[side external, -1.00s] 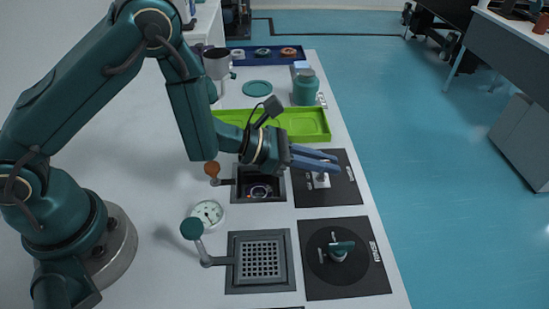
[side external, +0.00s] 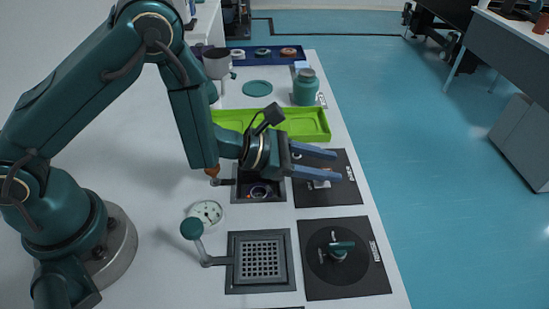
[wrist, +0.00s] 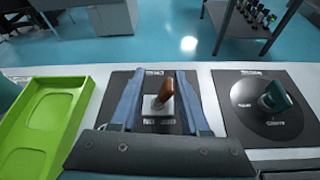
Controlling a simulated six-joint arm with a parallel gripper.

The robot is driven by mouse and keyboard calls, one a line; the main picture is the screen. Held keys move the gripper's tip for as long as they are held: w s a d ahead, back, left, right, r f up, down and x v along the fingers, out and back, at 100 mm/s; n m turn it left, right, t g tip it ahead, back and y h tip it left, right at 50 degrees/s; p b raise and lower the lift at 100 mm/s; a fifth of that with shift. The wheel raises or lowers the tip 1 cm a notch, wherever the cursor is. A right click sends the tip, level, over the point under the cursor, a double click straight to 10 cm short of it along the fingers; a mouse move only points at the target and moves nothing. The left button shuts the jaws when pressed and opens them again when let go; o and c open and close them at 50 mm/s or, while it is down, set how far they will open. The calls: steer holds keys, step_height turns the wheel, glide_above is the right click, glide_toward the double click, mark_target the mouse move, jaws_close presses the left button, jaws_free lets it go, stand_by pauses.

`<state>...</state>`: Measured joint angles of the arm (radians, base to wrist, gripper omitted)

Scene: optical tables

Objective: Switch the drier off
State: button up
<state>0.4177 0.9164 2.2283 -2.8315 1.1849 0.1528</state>
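A lever switch with a brown handle (wrist: 166,89) on a pale square plate (wrist: 158,107) sits on a black panel (wrist: 148,79). In the side view, part of its plate (side external: 320,184) shows below my fingers, on the same panel (side external: 343,193). My gripper (side external: 337,165) is open and empty, with its blue fingers spread. In the wrist view, the fingers (wrist: 159,74) lie on either side of the lever, apart from it. The panel lettering is too small to read, so I cannot tell which control is the drier's.
A second black panel with a teal-handled dial (side external: 340,250) is nearer the side camera. A green tray (side external: 300,124) lies beyond the switch panel.

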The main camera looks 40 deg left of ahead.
steer(key=shift+v, duration=2.55)
